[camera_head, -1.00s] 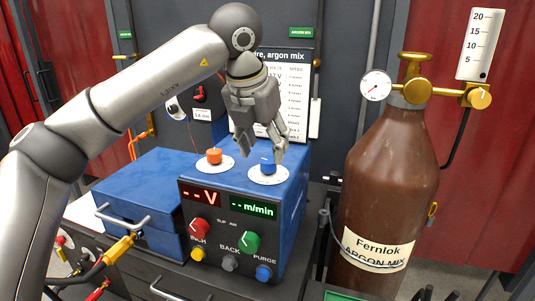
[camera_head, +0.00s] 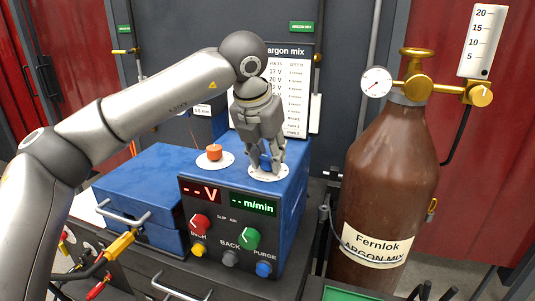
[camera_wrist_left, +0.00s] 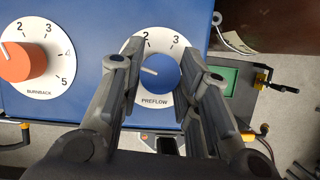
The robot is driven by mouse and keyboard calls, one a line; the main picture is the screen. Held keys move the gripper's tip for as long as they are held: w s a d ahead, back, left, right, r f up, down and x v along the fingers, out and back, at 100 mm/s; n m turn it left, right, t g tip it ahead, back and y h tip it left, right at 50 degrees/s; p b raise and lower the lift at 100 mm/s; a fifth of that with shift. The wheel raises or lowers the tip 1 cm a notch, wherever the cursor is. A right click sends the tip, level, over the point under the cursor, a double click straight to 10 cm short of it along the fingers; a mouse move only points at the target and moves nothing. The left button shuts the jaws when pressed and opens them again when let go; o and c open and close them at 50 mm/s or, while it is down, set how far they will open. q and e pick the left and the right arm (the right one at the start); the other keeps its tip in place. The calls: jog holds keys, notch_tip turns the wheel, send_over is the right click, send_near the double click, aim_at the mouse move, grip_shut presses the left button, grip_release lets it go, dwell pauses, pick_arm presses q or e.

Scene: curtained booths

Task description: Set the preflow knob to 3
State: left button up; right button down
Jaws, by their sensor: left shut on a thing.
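The blue preflow knob (camera_wrist_left: 160,71) sits on a white dial (camera_wrist_left: 150,95) marked PREFLOW, with 2 and 3 readable at its upper edge. The knob's white pointer line points left, below the 2; the dial's sides are hidden behind my fingers. My left gripper (camera_head: 270,168) comes down from above onto the top of the blue welder box (camera_head: 293,195). Its fingers (camera_wrist_left: 160,78) stand on either side of the knob, shut on it. The head view shows only a little of the knob between the fingers. My right gripper is not in view.
The orange burnback knob (camera_wrist_left: 15,62) stands on its own dial to the left. A brown gas bottle (camera_head: 385,190) with a brass valve stands close on the right. A lower blue box (camera_head: 150,190) is at the left. Red and green knobs are on the front panel.

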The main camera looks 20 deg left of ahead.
pick_arm(q)
jog(key=shift+m, duration=0.3)
jog(key=shift+m+h, duration=0.5)
jog(key=shift+m, duration=0.4)
jog(key=shift+a+m+h, duration=0.1)
jog(key=shift+m+h, duration=0.2)
jog(key=shift+m, duration=0.6)
jog(key=m+p, duration=0.1)
jog(key=m, duration=0.1)
jog(key=m+g+h, duration=0.1)
jog(key=m, duration=0.1)
jog(key=shift+w+r+m+g+p, duration=0.15)
jog(key=shift+r+m+g+p, duration=0.05)
jog(key=shift+m+g+p, duration=0.15)
jog(key=m+g+p, duration=0.1)
jog(key=m+p, duration=0.1)
jog(key=m, duration=0.1)
jog(key=m+g+h+p, duration=0.1)
jog(key=m+p, duration=0.1)
jog(key=m, duration=0.1)
jog(key=shift+w+a+r, duration=0.1)
jog(key=shift+w+m+g+p, duration=0.1)
jog(key=shift+m+g+p, duration=0.85)
jog(key=shift+m+p, duration=1)
jog(key=shift+m+b, duration=0.35)
jog(key=shift+m, duration=0.25)
jog(key=o, duration=1)
jog(key=shift+f, duration=0.25)
